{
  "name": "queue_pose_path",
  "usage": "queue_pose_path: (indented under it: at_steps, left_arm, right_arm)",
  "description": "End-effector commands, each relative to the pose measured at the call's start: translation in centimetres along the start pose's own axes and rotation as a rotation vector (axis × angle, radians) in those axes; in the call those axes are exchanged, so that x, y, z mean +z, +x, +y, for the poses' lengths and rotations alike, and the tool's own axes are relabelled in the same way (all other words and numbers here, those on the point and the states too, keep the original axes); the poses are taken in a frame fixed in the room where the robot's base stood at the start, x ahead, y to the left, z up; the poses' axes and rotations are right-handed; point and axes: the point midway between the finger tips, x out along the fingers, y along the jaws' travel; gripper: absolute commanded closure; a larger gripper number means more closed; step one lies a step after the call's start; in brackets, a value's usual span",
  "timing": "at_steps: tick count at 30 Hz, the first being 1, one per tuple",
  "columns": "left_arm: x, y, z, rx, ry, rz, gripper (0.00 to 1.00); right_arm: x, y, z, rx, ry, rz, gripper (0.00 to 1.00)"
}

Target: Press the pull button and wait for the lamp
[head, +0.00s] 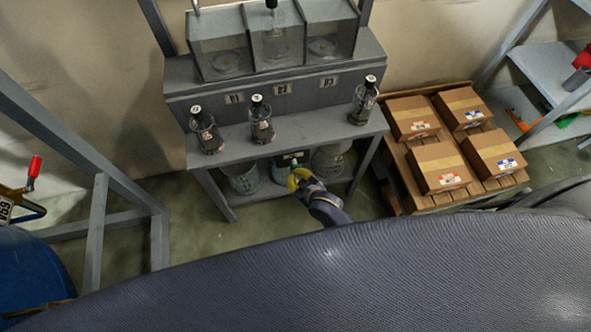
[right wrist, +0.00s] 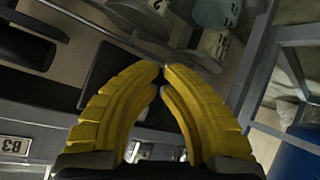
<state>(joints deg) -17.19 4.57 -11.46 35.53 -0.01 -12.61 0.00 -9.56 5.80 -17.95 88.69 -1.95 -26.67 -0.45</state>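My right gripper (head: 300,178) has yellow fingers and is in front of the grey bench, at the height of its lower shelf. In the right wrist view its fingertips (right wrist: 162,75) come together with nothing held between them. A small dark box (head: 291,156) with a pale label is just beyond the gripper under the bench top, with a bit of green at its lower edge. A dark panel (right wrist: 106,78) shows behind the fingers in the right wrist view. I cannot make out the pull button or a lit lamp; the gripper hides part of that area. My left gripper is not in view.
Stoppered bottles (head: 262,120) stand on the bench top (head: 305,130), below clear chambers (head: 278,40). Glass vessels (head: 244,178) stand on the lower shelf. Cardboard boxes (head: 440,167) rest on a pallet at right. A blue drum (head: 35,270) and grey frame (head: 97,230) are at left.

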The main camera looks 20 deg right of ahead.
Motion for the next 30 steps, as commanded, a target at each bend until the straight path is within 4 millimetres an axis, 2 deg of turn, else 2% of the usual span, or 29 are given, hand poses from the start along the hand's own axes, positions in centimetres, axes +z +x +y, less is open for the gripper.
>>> queue_pose_path:
  at_steps: [30]
  left_arm:
    - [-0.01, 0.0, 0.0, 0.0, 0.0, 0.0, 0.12]
  right_arm:
    - [-0.65, 0.78, 0.48, 0.001, 0.001, 0.004, 1.0]
